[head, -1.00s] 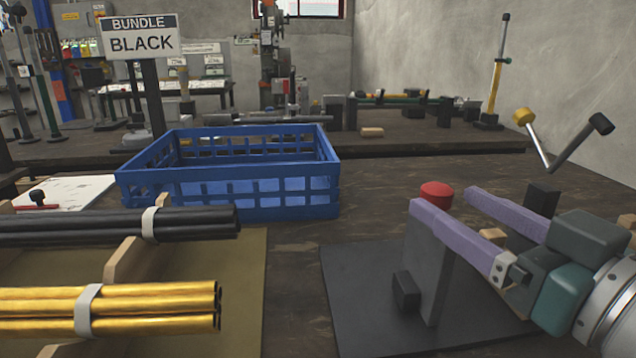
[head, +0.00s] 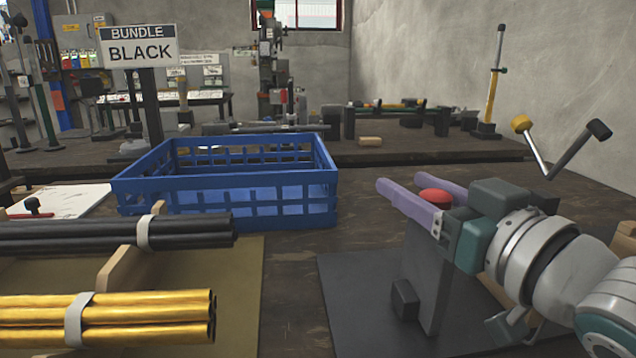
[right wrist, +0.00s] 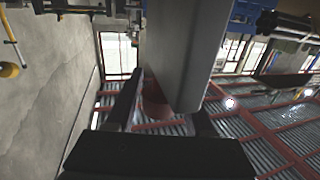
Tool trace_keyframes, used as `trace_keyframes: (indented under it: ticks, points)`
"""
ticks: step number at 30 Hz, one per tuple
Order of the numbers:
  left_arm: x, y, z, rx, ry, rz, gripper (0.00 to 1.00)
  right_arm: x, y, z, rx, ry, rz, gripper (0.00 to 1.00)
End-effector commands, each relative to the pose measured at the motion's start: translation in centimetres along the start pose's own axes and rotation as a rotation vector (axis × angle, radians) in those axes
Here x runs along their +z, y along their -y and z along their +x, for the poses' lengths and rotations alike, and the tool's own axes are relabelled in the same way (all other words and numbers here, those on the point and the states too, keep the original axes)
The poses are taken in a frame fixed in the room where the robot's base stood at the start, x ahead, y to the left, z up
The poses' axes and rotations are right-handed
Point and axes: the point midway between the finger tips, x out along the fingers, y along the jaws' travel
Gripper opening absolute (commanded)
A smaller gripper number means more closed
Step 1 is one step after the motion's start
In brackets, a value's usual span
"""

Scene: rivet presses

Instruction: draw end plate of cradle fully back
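The end plate (head: 425,285) is an upright grey plate on a dark base plate (head: 365,300) at the right of the head view. A red knob (head: 436,197) shows at its top. My right gripper (head: 402,190) has lavender fingers, one on each side of the knob, pointing left past it. The fingers stand apart, and I cannot tell whether either touches the knob. In the right wrist view the grey plate (right wrist: 185,50) and the red knob (right wrist: 155,100) lie between the dark fingers. My gripper and wrist hide the far part of the cradle. My left gripper is not in view.
A blue crate (head: 235,200) stands left of the plate. Black rods (head: 90,232) and brass rods (head: 110,318) lie bundled at the left front. A yellow-and-black-knobbed lever (head: 548,160) rises behind my right arm. Bare tabletop separates crate and base plate.

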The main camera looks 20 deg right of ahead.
Motion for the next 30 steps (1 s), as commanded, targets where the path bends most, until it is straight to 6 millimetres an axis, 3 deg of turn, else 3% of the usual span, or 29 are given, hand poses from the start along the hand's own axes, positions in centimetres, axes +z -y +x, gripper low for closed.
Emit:
trace_keyframes:
  ticks: [2,13,30]
  points:
    - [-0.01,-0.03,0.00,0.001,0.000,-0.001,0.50,0.00,0.00,-0.01,0.000,0.000,0.000,0.43]
    - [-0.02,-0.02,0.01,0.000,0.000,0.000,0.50,0.00,0.01,-0.02,0.000,0.000,0.000,0.01]
    - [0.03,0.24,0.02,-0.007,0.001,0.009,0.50,0.00,0.01,-0.02,0.000,0.000,0.000,0.00]
